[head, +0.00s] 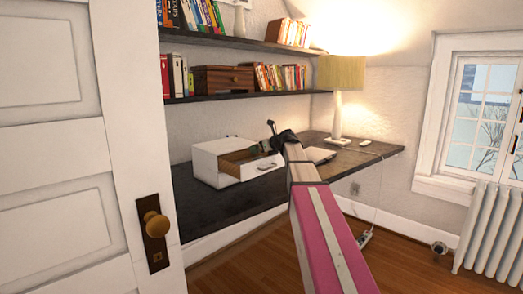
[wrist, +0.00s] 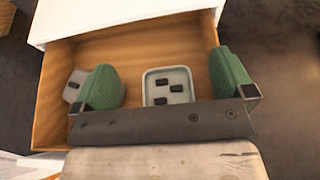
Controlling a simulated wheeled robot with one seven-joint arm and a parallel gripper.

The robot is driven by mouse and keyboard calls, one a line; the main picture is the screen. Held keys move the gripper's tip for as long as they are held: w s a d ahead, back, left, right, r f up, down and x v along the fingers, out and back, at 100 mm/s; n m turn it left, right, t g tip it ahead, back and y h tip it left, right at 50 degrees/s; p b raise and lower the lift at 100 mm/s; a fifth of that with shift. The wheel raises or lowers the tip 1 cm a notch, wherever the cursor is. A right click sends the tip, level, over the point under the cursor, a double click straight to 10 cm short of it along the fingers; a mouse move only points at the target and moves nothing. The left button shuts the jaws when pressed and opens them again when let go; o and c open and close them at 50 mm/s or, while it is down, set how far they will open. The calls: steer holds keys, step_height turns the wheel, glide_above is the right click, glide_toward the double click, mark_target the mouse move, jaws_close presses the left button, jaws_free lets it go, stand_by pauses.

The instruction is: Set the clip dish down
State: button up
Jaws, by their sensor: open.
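The clip dish (wrist: 168,86), a small pale square dish with several black clips in it, appears to rest on the wooden floor of the open drawer (wrist: 135,58) in the wrist view. My gripper (wrist: 165,80) is open, with one green finger on each side of the dish and a clear gap on both sides. The near edge of the dish is hidden by my gripper's dark body. In the head view my gripper (head: 264,148) is over the open drawer of the white cabinet (head: 208,165); the dish cannot be made out there.
A second small grey piece (wrist: 74,84) with a dark spot lies in the drawer's left, partly behind the left finger. The cabinet stands on a dark desk (head: 225,203). A white door (head: 60,150) fills the left.

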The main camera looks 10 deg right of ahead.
steer(key=v, duration=1.2)
steer(key=shift+r, duration=0.3)
stand_by(0.5)
